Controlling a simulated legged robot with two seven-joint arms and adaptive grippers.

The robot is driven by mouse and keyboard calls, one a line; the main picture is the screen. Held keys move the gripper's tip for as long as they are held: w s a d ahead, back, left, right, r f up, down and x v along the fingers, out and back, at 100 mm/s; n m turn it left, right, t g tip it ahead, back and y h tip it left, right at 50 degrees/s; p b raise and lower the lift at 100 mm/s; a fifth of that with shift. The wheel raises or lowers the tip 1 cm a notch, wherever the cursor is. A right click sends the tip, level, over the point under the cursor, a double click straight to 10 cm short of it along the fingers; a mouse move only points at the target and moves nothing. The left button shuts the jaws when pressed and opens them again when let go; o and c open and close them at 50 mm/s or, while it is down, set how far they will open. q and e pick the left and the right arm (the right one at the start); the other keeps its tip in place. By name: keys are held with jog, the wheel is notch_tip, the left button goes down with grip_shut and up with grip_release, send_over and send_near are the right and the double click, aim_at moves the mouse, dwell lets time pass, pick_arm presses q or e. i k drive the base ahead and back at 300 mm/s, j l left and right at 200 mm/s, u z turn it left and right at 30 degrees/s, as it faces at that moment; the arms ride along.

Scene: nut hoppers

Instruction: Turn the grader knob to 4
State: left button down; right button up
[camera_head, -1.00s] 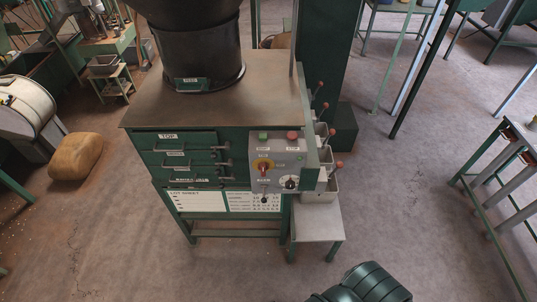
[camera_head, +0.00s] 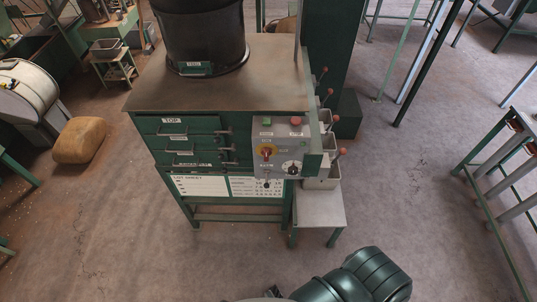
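The grader cabinet (camera_head: 215,107) is green with a brown top and stands ahead of me, left of the middle. Its grey control panel (camera_head: 280,150) is on the right of the front face. A black round knob (camera_head: 291,168) with a pale pointer sits low on the panel; its marks are too small to read. A red and yellow switch (camera_head: 267,151) is to its upper left. A dark green arm link of mine shows at the bottom, right of the middle, well in front of the panel. Neither of my grippers can be made out.
Ball-topped levers (camera_head: 329,92) and grey spouts (camera_head: 321,172) stick out on the cabinet's right side, above a low grey stand (camera_head: 318,208). A brown sack (camera_head: 80,140) lies on the left. A green rack (camera_head: 500,150) stands at the right. The floor in front is clear.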

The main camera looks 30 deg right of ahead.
aim_at(293, 170)
jog(key=z, duration=1.35)
